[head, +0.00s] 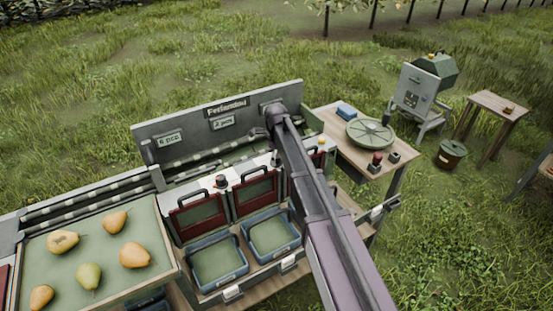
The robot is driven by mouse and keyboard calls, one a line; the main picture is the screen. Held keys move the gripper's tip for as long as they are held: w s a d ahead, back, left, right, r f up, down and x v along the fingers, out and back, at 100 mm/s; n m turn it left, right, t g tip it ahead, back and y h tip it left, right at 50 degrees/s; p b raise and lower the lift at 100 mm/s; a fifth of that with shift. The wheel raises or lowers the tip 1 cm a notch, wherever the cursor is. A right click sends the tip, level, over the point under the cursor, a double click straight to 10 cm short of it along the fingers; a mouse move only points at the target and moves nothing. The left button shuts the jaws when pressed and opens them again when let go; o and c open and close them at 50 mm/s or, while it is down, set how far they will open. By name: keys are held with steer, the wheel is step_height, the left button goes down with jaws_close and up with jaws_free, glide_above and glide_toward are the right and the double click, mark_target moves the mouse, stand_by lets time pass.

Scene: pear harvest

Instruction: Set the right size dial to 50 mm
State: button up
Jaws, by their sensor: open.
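The sorting bench carries a row of dark red gates with black handles. A small knob (221,182) stands between the left gate (200,212) and the middle gate (255,192). A second small dark knob-like part (275,158) shows to its right, close beside my arm; it may be the right size dial. Its pointer and scale are too small to read. My arm reaches from the bottom right up to the back panel and covers part of the right side.
Several pears lie on a green tray (60,262) at left. Two blue bins (218,283) stand below the gates. The grey back panel (180,125) rises behind. A wooden table (340,142) at right holds a round green lid (370,133) and a red button (376,160).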

steer(key=c, duration=1.2)
steer(key=shift+o, duration=0.3)
